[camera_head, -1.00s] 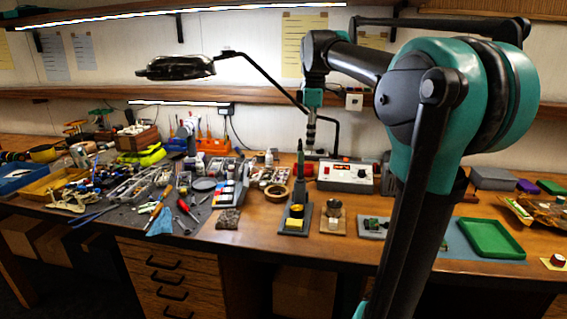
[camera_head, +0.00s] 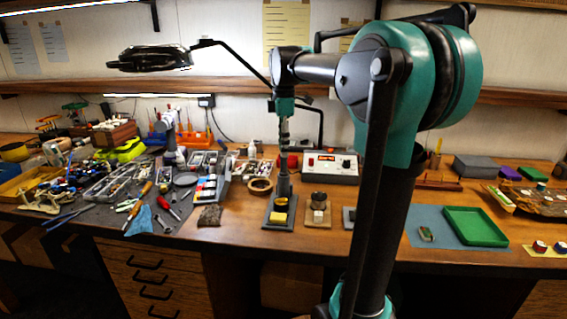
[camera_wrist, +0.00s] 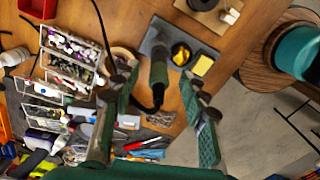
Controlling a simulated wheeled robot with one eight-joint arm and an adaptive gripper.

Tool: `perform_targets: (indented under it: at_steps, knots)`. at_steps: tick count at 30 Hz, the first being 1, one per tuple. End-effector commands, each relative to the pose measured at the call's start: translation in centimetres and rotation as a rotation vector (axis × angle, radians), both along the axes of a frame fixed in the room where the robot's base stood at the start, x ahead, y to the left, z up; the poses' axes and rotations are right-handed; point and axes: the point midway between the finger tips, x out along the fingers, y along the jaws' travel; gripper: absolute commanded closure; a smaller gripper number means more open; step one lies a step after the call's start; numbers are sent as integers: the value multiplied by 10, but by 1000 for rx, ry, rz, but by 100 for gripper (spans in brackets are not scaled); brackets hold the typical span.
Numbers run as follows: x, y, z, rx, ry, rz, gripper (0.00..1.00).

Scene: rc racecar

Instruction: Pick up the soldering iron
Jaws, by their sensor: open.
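The soldering iron (camera_head: 283,184) stands upright, its lower part at a dark grey stand (camera_head: 269,223) with a yellow sponge (camera_head: 277,217), near the bench's front middle. In the wrist view its dark handle (camera_wrist: 158,76) shows between my open fingers, with the stand (camera_wrist: 211,54) beyond it. My gripper (camera_head: 284,138) points down in line with the iron in the head view. In the wrist view my gripper (camera_wrist: 156,86) has a finger on each side of the handle, with gaps visible. Finger depth relative to the handle is hard to judge.
A white soldering station (camera_head: 333,168) stands behind right. A wooden block with a metal cup (camera_head: 318,212) is right of the stand. A tape roll (camera_head: 260,186) and parts rack (camera_head: 212,182) lie left. A green tray (camera_head: 475,227) is farther right. A magnifier lamp arm crosses behind my gripper.

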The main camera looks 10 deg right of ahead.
Motion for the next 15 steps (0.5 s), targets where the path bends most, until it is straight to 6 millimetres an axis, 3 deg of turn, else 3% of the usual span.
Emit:
perform_targets:
  at_steps: [5,15]
  knots:
    - [0,0,-10,0,0,0,56]
    - [2,3,-53,0,0,0,56]
